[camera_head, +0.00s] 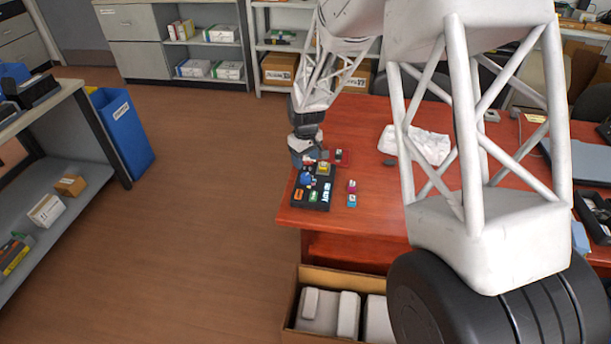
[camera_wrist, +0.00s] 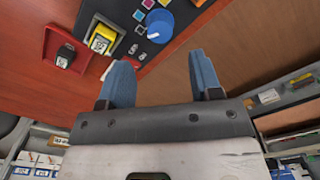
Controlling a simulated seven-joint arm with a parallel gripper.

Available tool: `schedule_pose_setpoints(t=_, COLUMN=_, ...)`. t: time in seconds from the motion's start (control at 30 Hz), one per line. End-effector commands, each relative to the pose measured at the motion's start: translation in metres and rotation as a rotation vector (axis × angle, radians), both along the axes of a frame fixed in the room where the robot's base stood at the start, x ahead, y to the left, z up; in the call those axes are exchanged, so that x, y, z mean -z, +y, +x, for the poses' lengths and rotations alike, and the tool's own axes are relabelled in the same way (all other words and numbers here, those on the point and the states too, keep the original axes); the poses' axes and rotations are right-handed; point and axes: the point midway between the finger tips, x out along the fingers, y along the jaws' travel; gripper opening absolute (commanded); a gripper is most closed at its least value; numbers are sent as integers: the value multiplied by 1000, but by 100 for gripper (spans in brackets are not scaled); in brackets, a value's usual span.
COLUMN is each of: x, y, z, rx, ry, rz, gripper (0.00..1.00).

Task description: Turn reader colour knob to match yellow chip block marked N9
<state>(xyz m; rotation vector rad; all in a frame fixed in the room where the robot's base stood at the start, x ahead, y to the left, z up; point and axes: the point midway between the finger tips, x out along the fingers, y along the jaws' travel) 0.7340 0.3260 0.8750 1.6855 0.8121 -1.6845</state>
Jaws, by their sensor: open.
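The reader (camera_head: 325,201) is a flat black board near the table's left edge. Its blue round knob (camera_wrist: 160,25) has a small white mark on its lower-left face in the wrist view. Small colour squares, including magenta, cyan and black, sit beside the knob. The knob also shows in the head view (camera_head: 305,178). A yellow chip block (camera_wrist: 102,38) with a black and white top sits on the reader, left of the knob in the wrist view; its lettering is unreadable. My gripper (camera_wrist: 160,78) is open and empty, its blue fingers apart from the knob.
A red tray (camera_wrist: 50,40) holds a dark chip block (camera_wrist: 65,56). Magenta (camera_head: 351,186) and cyan (camera_head: 351,200) blocks stand right of the reader. A white cloth (camera_head: 430,147) lies further right. Green and orange patches show on the reader's near part.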

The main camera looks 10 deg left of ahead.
Motion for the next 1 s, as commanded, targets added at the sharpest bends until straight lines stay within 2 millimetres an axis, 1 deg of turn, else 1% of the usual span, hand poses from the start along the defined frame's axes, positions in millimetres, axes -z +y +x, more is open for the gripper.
schedule_pose_setpoints(t=0.23, x=1, y=0, z=0, rx=0, ry=0, rz=0, gripper=59)
schedule_pose_setpoints(t=0.37, x=6, y=0, z=0, rx=0, ry=1, rz=-1, gripper=59)
schedule_pose_setpoints(t=0.47, x=13, y=0, z=-1, rx=0, ry=2, rz=-1, gripper=59)
schedule_pose_setpoints(t=0.8, x=50, y=0, z=-1, rx=1, ry=2, rz=-1, gripper=59)
schedule_pose_setpoints(t=1.0, x=68, y=0, z=0, rx=1, ry=2, rz=-1, gripper=59)
